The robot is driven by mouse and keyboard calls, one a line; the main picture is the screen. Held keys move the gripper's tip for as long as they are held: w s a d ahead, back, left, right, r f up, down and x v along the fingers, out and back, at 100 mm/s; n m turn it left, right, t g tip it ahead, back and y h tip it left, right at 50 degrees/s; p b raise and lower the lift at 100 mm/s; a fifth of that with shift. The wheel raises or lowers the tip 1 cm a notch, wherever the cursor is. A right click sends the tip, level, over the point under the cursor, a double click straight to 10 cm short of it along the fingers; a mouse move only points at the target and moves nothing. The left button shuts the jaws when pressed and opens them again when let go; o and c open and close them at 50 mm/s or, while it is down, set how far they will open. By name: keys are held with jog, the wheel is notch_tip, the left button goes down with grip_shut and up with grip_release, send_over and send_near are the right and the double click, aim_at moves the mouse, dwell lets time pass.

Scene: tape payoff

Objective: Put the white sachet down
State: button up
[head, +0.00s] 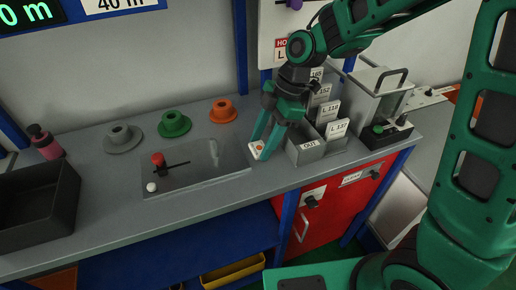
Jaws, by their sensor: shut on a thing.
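The white sachet (256,149) is small and white with an orange-red mark. My gripper is shut on the sachet and points down. The fingers hide part of the sachet. I cannot tell whether its lower edge touches the bench.
A metal card box (308,153) with labelled cards stands close to the right of my gripper. The metal plate (205,173) carries a red knob (158,159). Green (174,124), orange (223,110) and grey (122,138) flanged spools stand behind. A dark bin (38,206) is at left.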

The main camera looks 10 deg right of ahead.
aim_at(261, 147)
jog(key=shift+r, duration=0.15)
notch_tip(261, 147, up, 4)
jog(key=shift+a+r, duration=0.15)
jog(key=s+a+r, duration=0.6)
jog(key=s+a, duration=0.1)
jog(key=a, duration=0.1)
jog(key=shift+s+a+r, duration=0.2)
jog(key=shift+s+a, duration=0.05)
jog(key=shift+s, duration=0.05)
jog(key=shift+a, duration=0.1)
